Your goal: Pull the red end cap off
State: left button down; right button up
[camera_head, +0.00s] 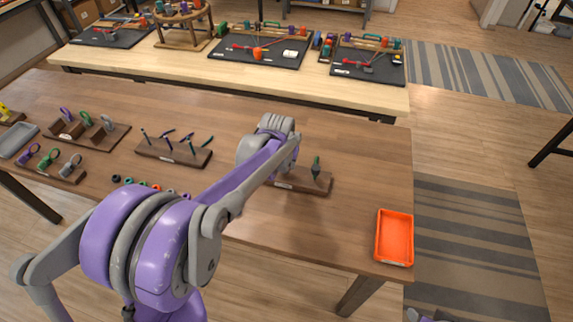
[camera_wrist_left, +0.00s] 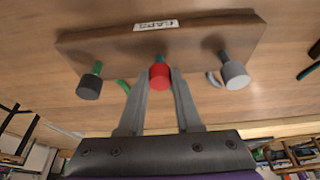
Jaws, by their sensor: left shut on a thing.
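The red end cap (camera_wrist_left: 159,74) shows in the left wrist view, between the fingertips of my left gripper (camera_wrist_left: 160,82). The fingers are shut on it from both sides. It is in front of the middle of the wooden block labelled CAPS (camera_wrist_left: 200,40), with a short bit of something at its upper end; whether it is still seated there I cannot tell. In the head view part of the block (camera_head: 312,186) shows, but my arm hides the red cap and the left gripper.
A black cap (camera_wrist_left: 89,87) and a grey cap (camera_wrist_left: 236,75) flank the red one, close to my fingers. An orange tray (camera_head: 394,238) lies at the table's right corner.

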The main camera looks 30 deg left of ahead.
pick_arm(q)
jog(key=shift+r, duration=0.15)
pick_arm(e)
jog(key=shift+r, duration=0.1)
pick_arm(q)
jog(key=shift+r+p, duration=1.7)
jog(key=shift+r, duration=1.25)
pick_arm(e)
jog(key=r, duration=0.2)
jog(key=w+r, duration=0.1)
jog(key=r, duration=0.1)
jog(key=shift+w+r, duration=0.1)
jog(key=shift+w, duration=0.05)
pick_arm(q)
jog(key=shift+f, duration=0.1)
